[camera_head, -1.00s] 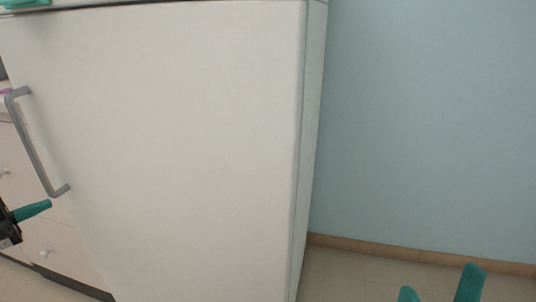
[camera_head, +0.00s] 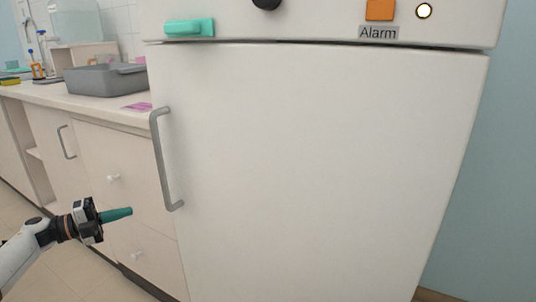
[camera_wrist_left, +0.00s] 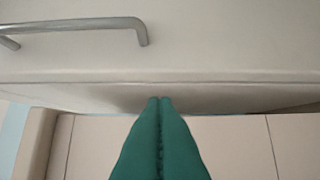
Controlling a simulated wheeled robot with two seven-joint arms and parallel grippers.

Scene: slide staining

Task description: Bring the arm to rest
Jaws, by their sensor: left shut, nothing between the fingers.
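My left gripper (camera_head: 117,214) comes in from the left in the head view, with its green fingers pointing right. It is in front of the drawer cabinet and left of the white appliance's lower door. In the left wrist view its green fingertips (camera_wrist_left: 160,100) are pressed together with nothing between them. A pale front with a grey bar handle (camera_wrist_left: 85,27) lies ahead of the fingertips there. My right gripper is not in the head view now.
The tall white appliance (camera_head: 320,160) with a grey handle (camera_head: 162,160) fills the middle. A drawer cabinet (camera_head: 125,185) and a counter with a grey basin (camera_head: 105,80) stand at left. Floor (camera_head: 75,275) shows below the left arm. A blue wall (camera_head: 500,180) is at right.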

